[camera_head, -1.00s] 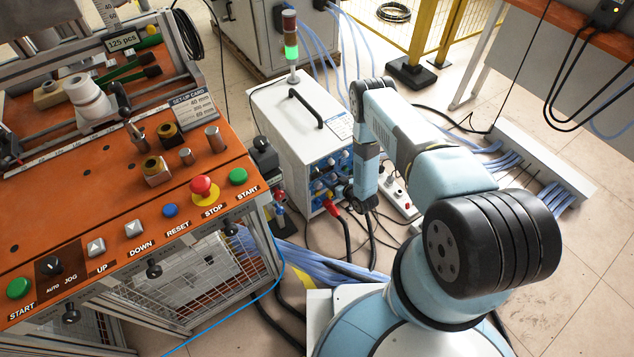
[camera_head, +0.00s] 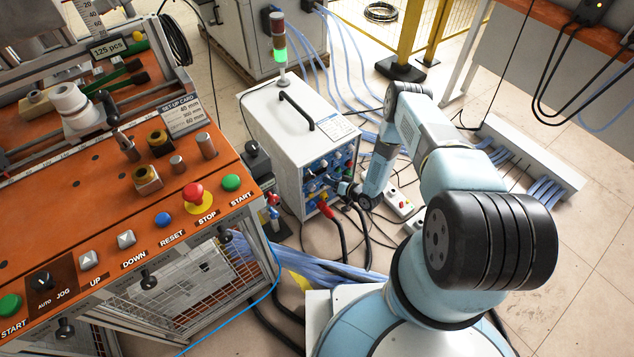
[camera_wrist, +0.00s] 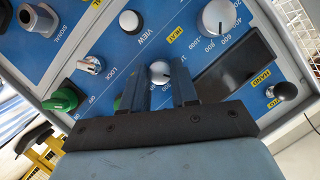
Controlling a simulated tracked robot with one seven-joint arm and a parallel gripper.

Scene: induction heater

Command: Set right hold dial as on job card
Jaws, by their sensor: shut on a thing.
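The white heater box (camera_head: 272,125) stands on the floor with a blue control panel (camera_head: 318,178) on its front. A card (camera_head: 336,128) lies on its top, its print too small to read. In the wrist view the panel shows tilted, with a small white dial (camera_wrist: 160,70) between the fingers of my gripper (camera_wrist: 159,84). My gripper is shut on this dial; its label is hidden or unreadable. A larger white dial (camera_wrist: 217,17) with a numbered scale sits to its upper right. In the head view my gripper (camera_head: 350,190) is at the panel, its fingers too small to make out.
In the wrist view a green knob (camera_wrist: 62,100), a lock switch (camera_wrist: 89,65) and a dark display (camera_wrist: 235,75) lie near the fingers. An orange bench (camera_head: 100,200) with buttons stands at left.

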